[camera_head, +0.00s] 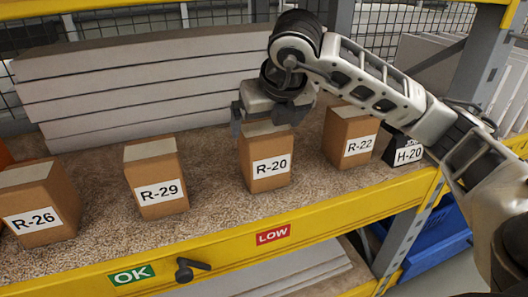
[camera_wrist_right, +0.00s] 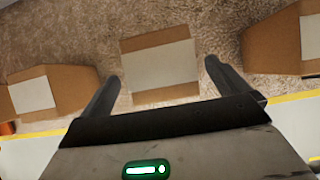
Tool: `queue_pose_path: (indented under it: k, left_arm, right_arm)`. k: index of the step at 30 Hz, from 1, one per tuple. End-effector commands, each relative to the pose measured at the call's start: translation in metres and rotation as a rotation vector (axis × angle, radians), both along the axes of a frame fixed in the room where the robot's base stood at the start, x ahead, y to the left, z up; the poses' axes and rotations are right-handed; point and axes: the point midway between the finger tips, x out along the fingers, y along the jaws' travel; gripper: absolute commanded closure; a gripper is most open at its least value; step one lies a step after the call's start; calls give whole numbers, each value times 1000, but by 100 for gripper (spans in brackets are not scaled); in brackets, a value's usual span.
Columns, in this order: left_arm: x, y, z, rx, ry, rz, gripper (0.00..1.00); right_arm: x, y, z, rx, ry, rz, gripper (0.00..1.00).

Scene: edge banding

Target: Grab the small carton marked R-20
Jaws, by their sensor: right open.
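The small brown carton marked R-20 (camera_head: 266,162) stands upright on the shelf, between the R-29 and R-22 cartons. My right gripper (camera_head: 262,124) is over the top of R-20 in the head view, its fingers pointing down. In the right wrist view a carton with a pale top (camera_wrist_right: 158,65) lies just ahead of and between the two open fingers (camera_wrist_right: 166,85). It appears to be R-20, though its label is hidden there. The gripper is open and holds nothing. Whether a finger touches the carton, I cannot tell. My left gripper is not in view.
Carton R-29 (camera_head: 155,180) stands to the left and R-26 (camera_head: 38,205) farther left. R-22 (camera_head: 350,137) and a dark H-20 box (camera_head: 400,150) stand to the right. Grey boards (camera_head: 140,85) are stacked behind. A yellow beam (camera_head: 200,255) edges the shelf.

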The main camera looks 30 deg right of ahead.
Motion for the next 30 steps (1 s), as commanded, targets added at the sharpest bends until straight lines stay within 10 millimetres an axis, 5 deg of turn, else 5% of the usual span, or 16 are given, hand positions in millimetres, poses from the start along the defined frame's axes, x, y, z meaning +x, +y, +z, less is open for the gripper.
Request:
queue_pose_path:
  k: [9,18,19,24,30]
  left_arm:
    - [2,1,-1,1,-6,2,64]
    - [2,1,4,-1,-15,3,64]
    - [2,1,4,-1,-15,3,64]
    - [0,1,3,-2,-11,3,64]
    - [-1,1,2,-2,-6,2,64]
  right_arm:
    - [24,-6,-39,2,2,-1,0]
    - [27,-6,-44,2,0,1,0]
    - [27,-6,-44,2,0,1,3]
    - [27,-6,-43,2,-1,0,50]
    - [27,-6,-42,2,-4,1,52]
